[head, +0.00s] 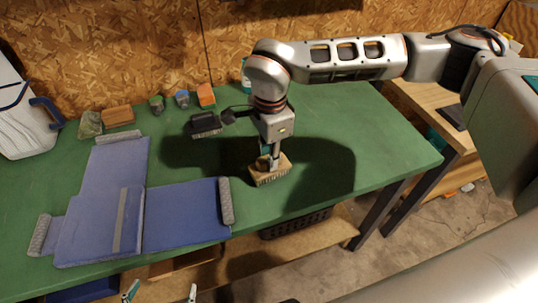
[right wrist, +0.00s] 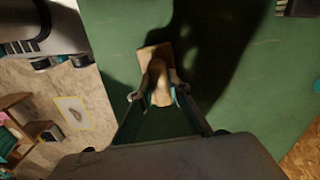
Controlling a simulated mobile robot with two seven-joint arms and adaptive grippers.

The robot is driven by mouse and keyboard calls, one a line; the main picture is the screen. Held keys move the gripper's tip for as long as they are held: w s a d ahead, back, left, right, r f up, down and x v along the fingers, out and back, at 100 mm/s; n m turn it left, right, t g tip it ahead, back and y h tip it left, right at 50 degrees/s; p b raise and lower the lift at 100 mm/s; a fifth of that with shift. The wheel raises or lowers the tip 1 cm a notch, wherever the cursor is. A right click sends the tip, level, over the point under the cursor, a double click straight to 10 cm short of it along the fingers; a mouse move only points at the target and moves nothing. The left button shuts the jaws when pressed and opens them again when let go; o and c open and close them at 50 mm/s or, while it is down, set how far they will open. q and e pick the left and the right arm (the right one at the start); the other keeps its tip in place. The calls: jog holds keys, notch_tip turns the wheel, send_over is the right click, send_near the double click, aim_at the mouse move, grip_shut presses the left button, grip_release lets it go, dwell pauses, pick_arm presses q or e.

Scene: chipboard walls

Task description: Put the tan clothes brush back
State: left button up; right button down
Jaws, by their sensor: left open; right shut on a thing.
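The tan clothes brush (head: 271,178) is on the green table (head: 330,200) near its front edge, bristles facing down. It looks to touch the table or sit just over it; I cannot tell which. My right gripper (head: 270,160) comes down from above and is shut on the brush's handle. In the right wrist view the brush (right wrist: 155,52) lies between the fingertips (right wrist: 158,98) of the right gripper. My left gripper (head: 161,291) is open and empty below the table's front edge, with only its fingertips showing.
A blue garment (head: 185,212) with grey ends lies flat left of the brush. At the back stand a brown block (head: 118,116), a green packet (head: 90,124), two small cups (head: 156,104) and an orange block (head: 206,95). The table right of the brush is clear.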

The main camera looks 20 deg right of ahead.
jog(key=shift+f, duration=0.4)
jog(key=c, duration=1.8)
grip_release()
notch_tip(320, 180, up, 12)
jog(key=shift+r, duration=0.1)
jog(key=shift+s, duration=0.1)
